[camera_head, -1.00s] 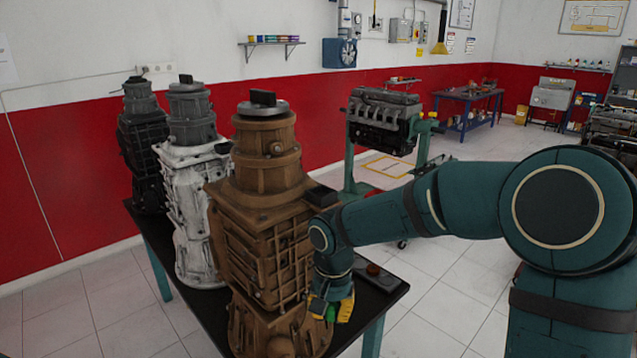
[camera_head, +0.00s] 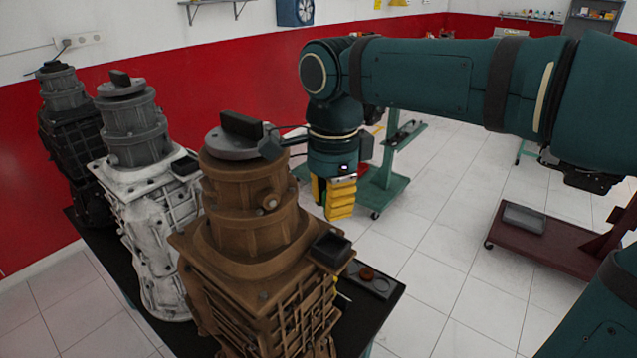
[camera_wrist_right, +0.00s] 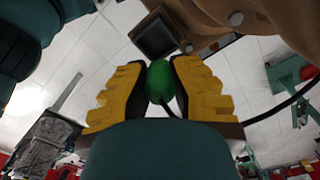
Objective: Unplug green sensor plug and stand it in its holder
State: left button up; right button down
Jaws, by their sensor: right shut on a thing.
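My right gripper (camera_head: 335,205) hangs with its yellow fingers pointing down, just right of the brown gearbox's upper part (camera_head: 255,200). In the right wrist view the same gripper (camera_wrist_right: 160,85) is shut on the green plug (camera_wrist_right: 160,80), which sits between the two yellow fingers. A thin dark cable shows by the plug. In the head view the plug is hidden by the fingers. A dark square open box (camera_head: 331,250) sits on the gearbox's shoulder below the gripper; I cannot tell whether it is the holder. My left gripper is out of view.
A dark bench (camera_head: 390,300) carries the gearboxes, with a round brown piece (camera_head: 367,273) and a shallow grey fitting near its right edge. A white gearbox (camera_head: 150,215) and a black one (camera_head: 72,140) stand to the left. Floor space lies to the right.

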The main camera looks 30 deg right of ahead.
aim_at(331, 251)
jog(key=shift+s+f, duration=0.45)
jog(key=shift+w+f+b, duration=0.15)
jog(key=shift+f+b, duration=0.25)
jog(key=shift+f, duration=0.25)
jog(key=shift+f+b, duration=0.35)
jog(key=shift+f, duration=0.15)
jog(key=shift+f+b, duration=0.75)
jog(key=shift+f, duration=0.1)
jog(key=shift+f+b, duration=0.6)
jog(key=shift+f, duration=0.5)
jog(key=c, duration=0.9)
grip_release()
jog(key=shift+c, duration=0.2)
